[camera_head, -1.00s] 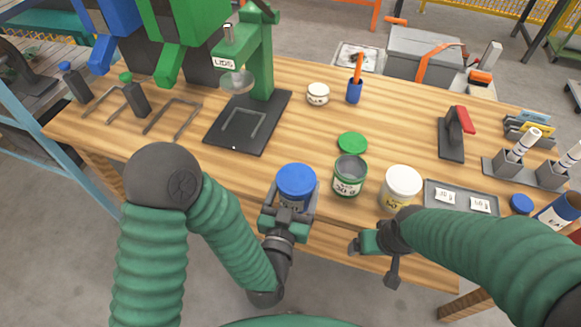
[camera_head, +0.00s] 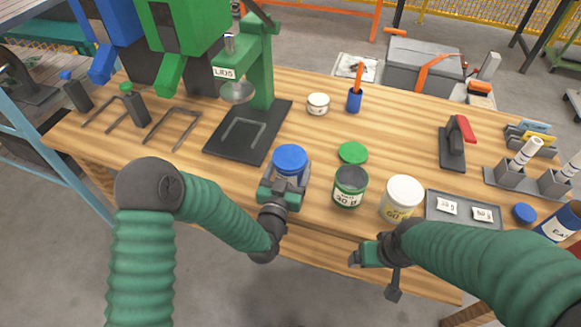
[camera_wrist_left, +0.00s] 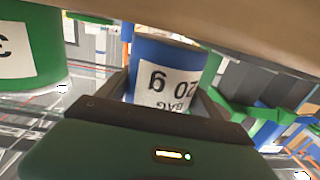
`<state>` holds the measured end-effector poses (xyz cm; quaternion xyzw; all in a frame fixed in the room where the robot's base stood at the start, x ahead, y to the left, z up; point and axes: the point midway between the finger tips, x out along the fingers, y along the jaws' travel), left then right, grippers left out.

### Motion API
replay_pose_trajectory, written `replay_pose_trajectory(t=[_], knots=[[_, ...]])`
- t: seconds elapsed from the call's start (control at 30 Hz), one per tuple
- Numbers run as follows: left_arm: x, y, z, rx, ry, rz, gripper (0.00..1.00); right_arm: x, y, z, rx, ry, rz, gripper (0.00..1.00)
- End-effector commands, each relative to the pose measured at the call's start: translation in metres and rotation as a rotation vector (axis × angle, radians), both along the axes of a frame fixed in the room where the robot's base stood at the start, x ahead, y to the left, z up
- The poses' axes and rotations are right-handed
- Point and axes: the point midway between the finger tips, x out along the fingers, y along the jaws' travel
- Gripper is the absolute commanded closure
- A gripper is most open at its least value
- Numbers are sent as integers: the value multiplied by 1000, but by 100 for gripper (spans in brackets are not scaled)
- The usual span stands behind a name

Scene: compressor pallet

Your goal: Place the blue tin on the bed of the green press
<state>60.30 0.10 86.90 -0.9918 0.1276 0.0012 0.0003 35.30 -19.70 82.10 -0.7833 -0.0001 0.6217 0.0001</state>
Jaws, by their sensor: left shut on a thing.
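The blue tin (camera_head: 290,160), with its blue lid on, is held upright in my left gripper (camera_head: 284,178) near the front of the table. In the left wrist view the blue tin (camera_wrist_left: 165,72) sits between the fingers, its white label upside down. The green press (camera_head: 259,60) stands at the back left of the tin. Its dark bed (camera_head: 231,148) carries a raised bracket outline and is otherwise empty. My right gripper (camera_head: 368,252) hangs empty in front of the table edge; its finger gap is hard to make out.
A white jar (camera_head: 317,103) and blue cup (camera_head: 354,99) stand farther back. Wood between tin and press bed is clear.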

Motion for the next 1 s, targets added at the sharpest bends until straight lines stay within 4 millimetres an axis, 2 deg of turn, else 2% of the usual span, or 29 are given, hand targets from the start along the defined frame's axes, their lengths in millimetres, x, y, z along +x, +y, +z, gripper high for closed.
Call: replay_pose_trajectory(t=[0.5, 0.53, 0.7, 1.0], knots=[[0, -1, -12, -1, -2, -1, 98, 0, 0, -7, 0, 0, 0, 14], [0, -1, -11, -1, -1, -1, 22, 0, 0, -5, 0, 0, 0, 14], [0, -1, -10, -1, -1, -1, 3, 0, 0, -5, 0, 0, 0, 14], [0, 0, -10, -1, 0, 0, 3, 0, 0, -3, 0, 0, 0, 14]])
